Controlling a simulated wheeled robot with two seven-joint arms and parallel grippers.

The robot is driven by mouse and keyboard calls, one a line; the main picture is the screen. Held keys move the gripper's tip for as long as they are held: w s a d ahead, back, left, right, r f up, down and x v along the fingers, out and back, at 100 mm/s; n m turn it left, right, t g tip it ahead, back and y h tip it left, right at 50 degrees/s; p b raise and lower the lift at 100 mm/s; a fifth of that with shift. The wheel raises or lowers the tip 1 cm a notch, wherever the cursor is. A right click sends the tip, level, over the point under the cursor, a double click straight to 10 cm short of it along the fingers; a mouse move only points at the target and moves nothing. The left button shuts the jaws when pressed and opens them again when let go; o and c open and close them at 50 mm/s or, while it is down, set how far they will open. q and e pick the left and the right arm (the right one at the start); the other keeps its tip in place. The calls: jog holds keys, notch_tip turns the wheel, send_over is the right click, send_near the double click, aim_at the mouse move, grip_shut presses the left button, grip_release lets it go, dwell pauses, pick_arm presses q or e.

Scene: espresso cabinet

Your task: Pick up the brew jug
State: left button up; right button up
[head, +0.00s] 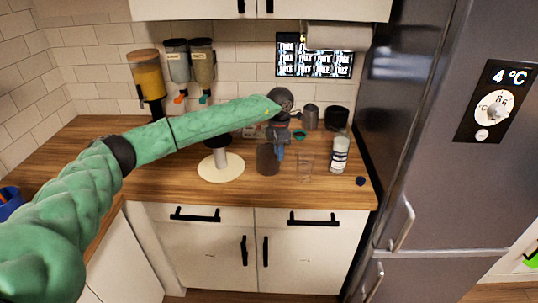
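A dark brown, see-through jug (267,160), which looks like the brew jug, stands upright on the wooden counter (225,192) near its front. My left arm, in a green sleeve, reaches in from the left. Its grey-blue gripper (279,156) points down at the jug's right side, close to its rim. The fingers are small and overlap the jug's edge, so I cannot tell whether they touch it or how far apart they are. My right gripper is out of view.
A white round stand (220,168) is left of the jug. A clear glass (305,167), a white bottle (340,154) and a small dark-blue item (360,181) are to the right. A grey pot (310,117) and black container (337,118) stand behind. A fridge (440,130) bounds the right.

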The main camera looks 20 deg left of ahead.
pick_arm(q)
grip_shut()
